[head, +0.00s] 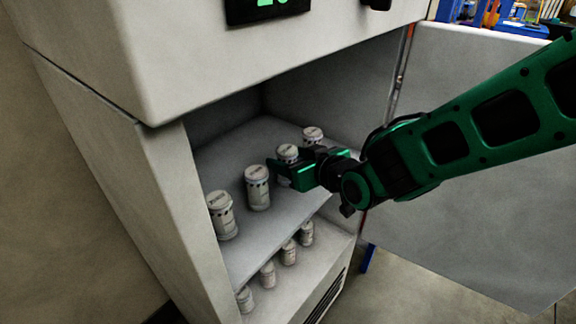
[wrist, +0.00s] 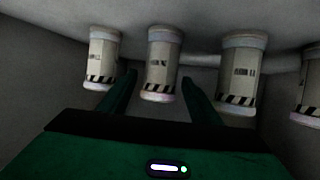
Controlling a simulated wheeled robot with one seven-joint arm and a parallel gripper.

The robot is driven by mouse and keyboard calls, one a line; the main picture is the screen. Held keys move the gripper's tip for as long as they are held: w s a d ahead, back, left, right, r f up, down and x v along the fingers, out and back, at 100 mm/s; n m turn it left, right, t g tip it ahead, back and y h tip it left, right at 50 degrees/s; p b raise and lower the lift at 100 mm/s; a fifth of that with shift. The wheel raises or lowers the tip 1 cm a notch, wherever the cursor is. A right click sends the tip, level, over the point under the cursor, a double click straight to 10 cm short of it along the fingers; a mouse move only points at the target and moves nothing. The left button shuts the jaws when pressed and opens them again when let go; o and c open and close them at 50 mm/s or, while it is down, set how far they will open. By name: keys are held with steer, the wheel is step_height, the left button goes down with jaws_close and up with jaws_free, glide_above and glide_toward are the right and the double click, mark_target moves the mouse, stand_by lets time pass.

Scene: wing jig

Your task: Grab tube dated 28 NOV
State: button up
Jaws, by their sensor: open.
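Several white tubes with striped bands stand in a row on the upper shelf (head: 255,235) of an open cabinet. In the head view the front one (head: 221,217), second one (head: 258,190) and back one (head: 312,134) show; the third (head: 287,153) is partly hidden behind my gripper (head: 297,175). The wrist view is upside down. In it, my gripper (wrist: 158,80) is open, its fingers either side of a middle tube (wrist: 163,55), not closed on it. One tube stands left (wrist: 103,52), another right (wrist: 241,65). The label dates are too small and blurred to read.
A lower shelf holds several more tubes (head: 268,275). The cabinet's left wall (head: 180,200) and open door (head: 480,190) flank the opening, and its upper housing (head: 220,45) overhangs the shelf. A further tube (wrist: 309,85) is cut off at the wrist view's right edge.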

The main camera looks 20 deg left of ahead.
steer(key=shift+x, duration=2.7)
steer(key=shift+d+f, duration=0.1)
steer(key=shift+d, duration=0.05)
steer(key=c, duration=1.2)
